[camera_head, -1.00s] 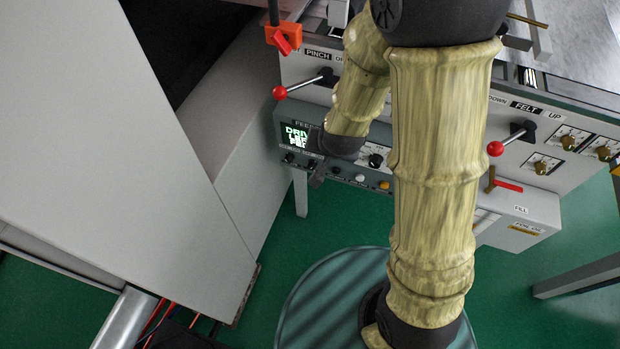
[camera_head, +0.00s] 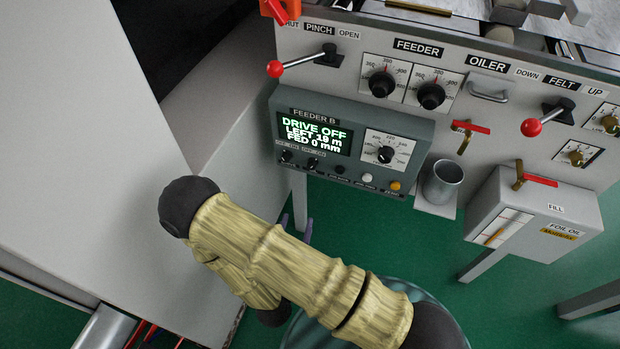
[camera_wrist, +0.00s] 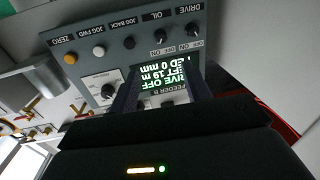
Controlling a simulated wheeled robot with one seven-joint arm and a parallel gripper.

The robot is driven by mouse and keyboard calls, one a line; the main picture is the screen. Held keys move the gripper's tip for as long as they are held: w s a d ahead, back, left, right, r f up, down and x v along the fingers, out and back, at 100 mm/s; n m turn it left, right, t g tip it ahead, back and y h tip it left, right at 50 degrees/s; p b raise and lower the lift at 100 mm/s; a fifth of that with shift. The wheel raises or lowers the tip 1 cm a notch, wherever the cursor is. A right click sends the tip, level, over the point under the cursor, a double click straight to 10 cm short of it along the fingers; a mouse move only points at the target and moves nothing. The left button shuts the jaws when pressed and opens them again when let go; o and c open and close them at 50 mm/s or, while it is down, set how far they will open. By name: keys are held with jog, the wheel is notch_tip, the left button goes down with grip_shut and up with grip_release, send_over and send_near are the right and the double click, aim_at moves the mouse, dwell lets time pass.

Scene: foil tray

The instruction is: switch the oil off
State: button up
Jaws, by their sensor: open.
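The grey FEEDER B control box (camera_head: 350,150) hangs on the machine front; its screen (camera_head: 315,134) reads DRIVE OFF, LEFT 19 m, FED 0 mm. The small dark OIL switch (camera_head: 312,164) sits under the screen, right of the DRIVE switch (camera_head: 286,156). The wrist view shows the box upside down, with the OIL switch (camera_wrist: 161,38) beside the DRIVE switch (camera_wrist: 192,29). I cannot tell which way the OIL lever leans. My gripper (camera_wrist: 163,80) is open and empty, its fingers reaching towards the switch row. Its tips (camera_head: 296,222) show small below the box.
A red pinch lever (camera_head: 300,60) sticks out above the box. To the right are a red-handled valve (camera_head: 470,128), a metal cup (camera_head: 442,182) and a FOIL OIL box (camera_head: 535,210). A large grey panel (camera_head: 90,140) stands left.

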aim_at(311, 168)
jog(key=shift+s, duration=0.1)
dwell(0.3)
jog(key=x, duration=1.7)
jog(key=shift+w+r, duration=0.15)
jog(key=shift+w, duration=0.15)
jog(key=shift+a, duration=0.1)
jog(key=c, duration=1)
